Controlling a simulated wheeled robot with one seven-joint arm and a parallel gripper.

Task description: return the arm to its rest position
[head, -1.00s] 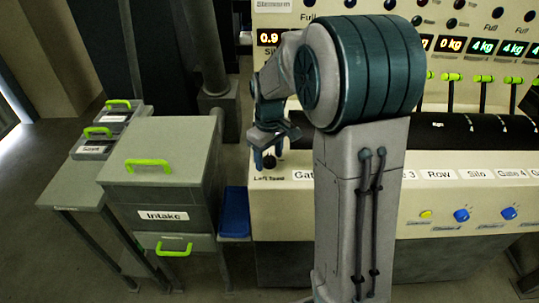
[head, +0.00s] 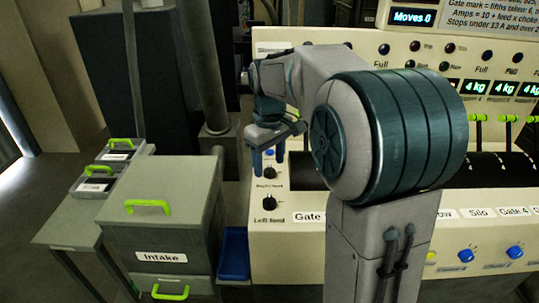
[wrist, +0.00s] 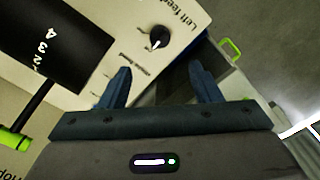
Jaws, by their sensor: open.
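My gripper (head: 268,158) hangs at the end of my folded arm, near the left end of the cream control console (head: 300,240). In the wrist view my gripper (wrist: 163,88) has its two blue fingers spread apart with nothing between them. The black "Left feed" knob (head: 269,203) is on the console below the gripper, and the fingers are apart from it. In the wrist view the knob (wrist: 159,38) lies beyond the fingertips. A second black knob (head: 270,172) sits just behind it. My arm hides the middle of the console.
A grey "Intake" cabinet (head: 160,235) with green handles stands left of the console, with a blue bin (head: 234,254) between them. A low table (head: 66,228) carries small boxes with green handles. A grey post (head: 208,70) rises behind. Floor at far left is clear.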

